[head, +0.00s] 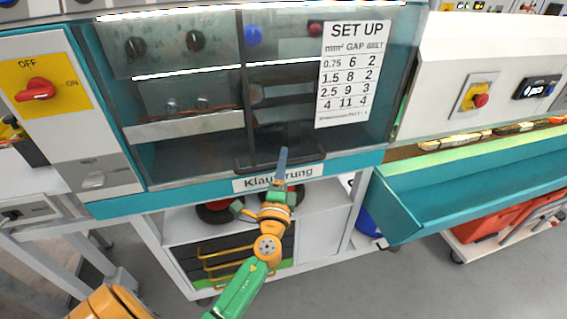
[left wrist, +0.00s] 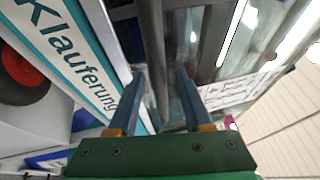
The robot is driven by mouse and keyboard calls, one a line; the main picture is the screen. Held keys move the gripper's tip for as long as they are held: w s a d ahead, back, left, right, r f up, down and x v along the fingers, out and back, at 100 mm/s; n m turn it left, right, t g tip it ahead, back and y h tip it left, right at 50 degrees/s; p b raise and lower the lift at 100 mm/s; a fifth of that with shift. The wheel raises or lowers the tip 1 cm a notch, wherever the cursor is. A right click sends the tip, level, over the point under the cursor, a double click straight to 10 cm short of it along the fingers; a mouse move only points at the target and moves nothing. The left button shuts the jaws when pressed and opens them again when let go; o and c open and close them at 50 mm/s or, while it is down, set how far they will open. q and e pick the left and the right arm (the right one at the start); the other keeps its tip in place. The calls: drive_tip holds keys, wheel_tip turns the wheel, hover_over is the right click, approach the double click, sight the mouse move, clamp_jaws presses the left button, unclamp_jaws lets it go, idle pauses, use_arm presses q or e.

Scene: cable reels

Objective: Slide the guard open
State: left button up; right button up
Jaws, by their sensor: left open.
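The guard (head: 352,145) is a dark see-through pane on the right part of the teal and grey machine's front, with the SET UP sheet (head: 352,75) showing on it. A dark bar handle (head: 308,158) runs along its lower edge, above the Klauferung label (head: 278,178). My left gripper (head: 282,156) is open at this handle, its blue fingers pointing up. In the left wrist view, a dark grey bar (left wrist: 153,45) runs between the open fingers (left wrist: 160,78). I cannot tell whether they touch it. My right gripper is not in view.
A rotary switch (head: 36,90) on a yellow plate is at the left of the machine. A teal trough (head: 470,190) projects at the right. Below is a white cart (head: 325,215) with dark and red reels (head: 215,212). Grey floor is open at the lower right.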

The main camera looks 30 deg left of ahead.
use_arm(q)
clamp_jaws()
idle(1.3)
